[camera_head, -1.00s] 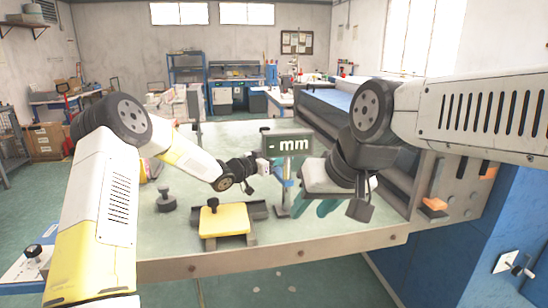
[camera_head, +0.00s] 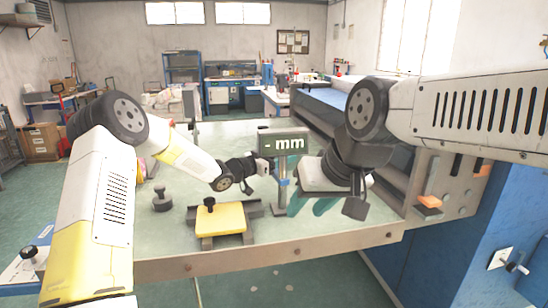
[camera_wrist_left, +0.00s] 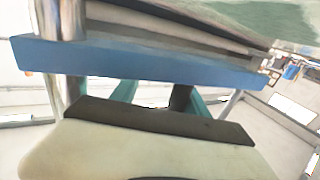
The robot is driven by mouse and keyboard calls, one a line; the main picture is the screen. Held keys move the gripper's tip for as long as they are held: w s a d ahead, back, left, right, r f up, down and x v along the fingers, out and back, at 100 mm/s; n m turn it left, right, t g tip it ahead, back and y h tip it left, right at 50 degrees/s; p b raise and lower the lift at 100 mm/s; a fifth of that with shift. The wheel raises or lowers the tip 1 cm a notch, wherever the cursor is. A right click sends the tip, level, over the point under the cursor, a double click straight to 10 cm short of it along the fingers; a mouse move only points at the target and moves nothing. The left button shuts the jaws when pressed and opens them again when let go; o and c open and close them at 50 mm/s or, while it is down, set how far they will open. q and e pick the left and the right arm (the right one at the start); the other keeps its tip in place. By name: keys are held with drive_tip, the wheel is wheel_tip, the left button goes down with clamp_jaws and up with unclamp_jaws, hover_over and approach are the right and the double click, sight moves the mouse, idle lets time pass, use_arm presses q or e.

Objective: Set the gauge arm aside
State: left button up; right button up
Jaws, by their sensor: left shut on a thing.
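The digital gauge (camera_head: 283,142), a dark display marked "mm", stands upright on a slim post with a blue piece (camera_head: 283,183) below it, on the green-topped table. My left gripper (camera_head: 264,166) reaches in from the left, just under the display and against the post area. It is shut on what looks like the gauge arm; its fingertips are small and partly hidden. In the left wrist view a blue bar (camera_wrist_left: 150,62) crosses close in front of a dark pad.
A yellow block (camera_head: 222,219) with a black knob sits on a dark holder at the table's front. A dark round weight (camera_head: 161,200) stands left of it. Teal pieces (camera_head: 324,205) show below my right gripper. A long grey machine (camera_head: 318,105) lines the right side.

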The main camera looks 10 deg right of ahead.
use_arm(q)
drive_tip(key=a, duration=0.9)
idle(0.6)
drive_tip(key=shift+a, duration=0.1)
idle(0.3)
